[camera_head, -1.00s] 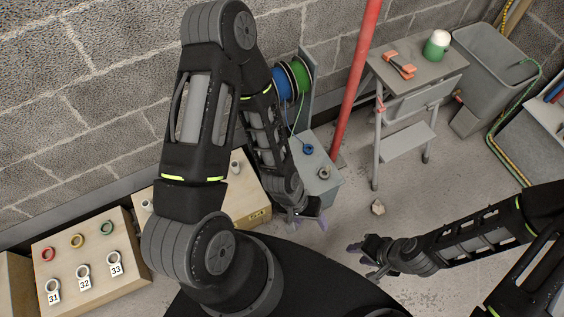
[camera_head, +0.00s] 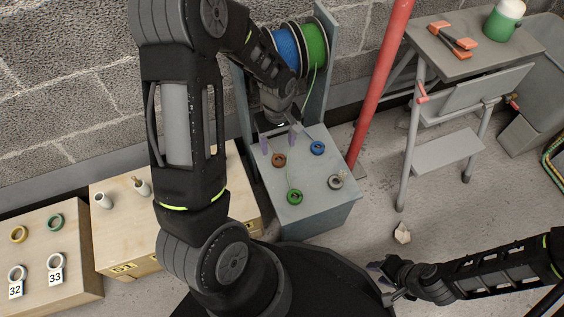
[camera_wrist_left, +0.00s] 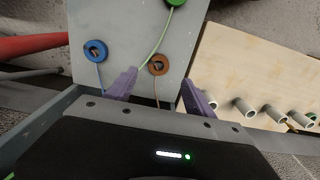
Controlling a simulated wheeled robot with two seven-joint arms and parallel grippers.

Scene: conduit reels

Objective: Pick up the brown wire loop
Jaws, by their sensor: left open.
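The brown wire loop (camera_head: 278,160) lies on the grey top of the reel stand (camera_head: 322,214), with a thin brown tail. It also shows in the left wrist view (camera_wrist_left: 158,65), between and beyond my left fingertips. My left gripper (camera_head: 278,142) is open and empty, with its purple fingers behind the brown loop, close to it. In the left wrist view the left gripper's fingers (camera_wrist_left: 160,85) are spread on both sides of the loop's tail. My right gripper (camera_head: 382,282) is low at the right, away from the stand; its jaw opening is too small to judge.
A blue loop (camera_head: 317,148), a green loop (camera_head: 294,197) and a grey loop (camera_head: 335,182) share the stand top. A green wire runs down from the green reel (camera_head: 316,45). A red pole (camera_head: 379,85) stands to the right; a wooden box with pegs (camera_head: 118,226) is left.

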